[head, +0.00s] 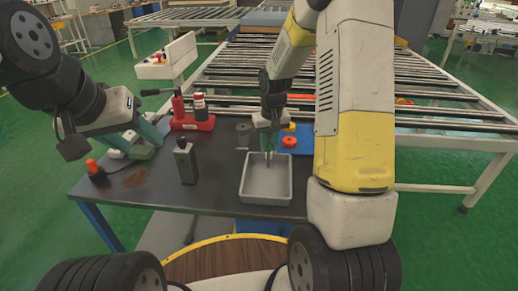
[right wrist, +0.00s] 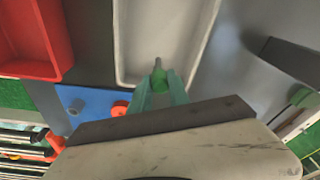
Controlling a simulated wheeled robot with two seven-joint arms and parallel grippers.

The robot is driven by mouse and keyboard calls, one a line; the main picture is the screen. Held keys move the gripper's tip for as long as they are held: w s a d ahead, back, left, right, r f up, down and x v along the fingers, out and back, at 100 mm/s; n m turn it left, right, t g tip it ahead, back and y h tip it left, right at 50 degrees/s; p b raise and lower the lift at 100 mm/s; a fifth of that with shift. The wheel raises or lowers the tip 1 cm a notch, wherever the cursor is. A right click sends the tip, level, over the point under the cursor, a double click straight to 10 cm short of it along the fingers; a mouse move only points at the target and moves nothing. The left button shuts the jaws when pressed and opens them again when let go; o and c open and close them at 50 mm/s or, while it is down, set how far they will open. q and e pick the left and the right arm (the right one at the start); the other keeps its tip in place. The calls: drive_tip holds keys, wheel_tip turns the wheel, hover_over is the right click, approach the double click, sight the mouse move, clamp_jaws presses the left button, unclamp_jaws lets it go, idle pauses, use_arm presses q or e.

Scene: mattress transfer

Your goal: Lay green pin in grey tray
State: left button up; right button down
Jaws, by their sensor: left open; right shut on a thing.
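The grey tray (head: 244,190) lies on the dark table, and its inside is empty as far as I can see; it also shows in the right wrist view (right wrist: 121,45). My right gripper (head: 268,142) is shut on the green pin (right wrist: 158,77) and holds it over the tray's back part. The pin (head: 270,148) is small in the head view, its lower end toward the tray; I cannot tell its exact height above the floor. The teal fingers hide its upper part. My left gripper (head: 142,140) is open and empty over the table's left side, well away from the tray.
A blue mat (head: 303,143) with an orange ring (head: 290,142) lies behind right. The right wrist view shows a red bin (right wrist: 45,68). Roller conveyors (head: 230,85) stand behind.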

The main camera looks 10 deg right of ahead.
sight(269, 151)
drive_tip(key=shift+f, duration=2.3)
drive_tip(key=shift+f, duration=0.15)
drive_tip(key=c, duration=1.2)
unclamp_jaws()
drive_tip(key=shift+c, duration=0.2)
